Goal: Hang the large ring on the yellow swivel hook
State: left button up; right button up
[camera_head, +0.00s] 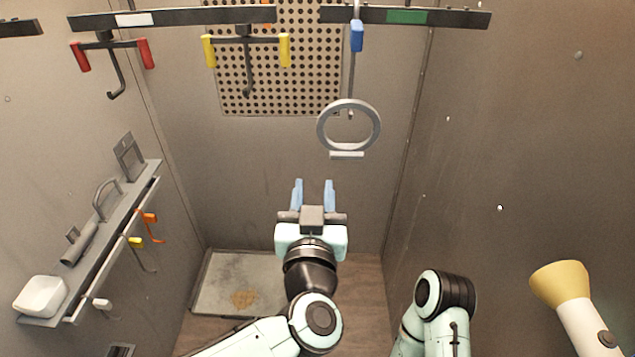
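The large grey ring (376,128) appears to hang from the long blue-marked hook (352,75); the hook's lower end shows just inside the ring's top. A pale tab is at the ring's bottom. The yellow swivel hook (248,72), with yellow handles on both sides, hangs empty from the overhead bar left of the ring, in front of a perforated panel. My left gripper (313,188) has its blue fingers apart with nothing between them, below and left of the ring in the picture. My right arm shows at the lower right, but its gripper is not visible.
A red-handled hook (114,75) hangs at the left. Dark bars (405,17) cross the top. A wall shelf (98,240) on the left holds several parts, with small hooks under it. A floor tray (215,290) and a yellow-and-white cone-shaped thing (573,300) are lower.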

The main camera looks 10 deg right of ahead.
pick_arm(q)
send_near(319, 129)
jog(key=s+f, duration=0.2)
jog(key=shift+t, duration=0.4)
jog(key=x, duration=0.2)
jog(key=p+x, duration=0.1)
jog(key=x, duration=0.1)
jog(key=r+x, duration=0.1)
jog(key=x, duration=0.2)
jog(key=shift+a, duration=0.15)
jog(key=p+x, duration=0.2)
jog(key=x, duration=0.3)
jog(key=shift+w+p, duration=0.3)
jog(key=shift+w, duration=0.1)
pick_arm(e)
jog(key=w+r, duration=0.4)
jog(key=shift+r+t, duration=0.3)
pick_arm(q)
jog(key=shift+s, duration=0.1)
pick_arm(e)
jog(key=shift+s, duration=0.1)
pick_arm(q)
grip_shut()
jog(key=c, duration=0.5)
grip_release()
grip_shut()
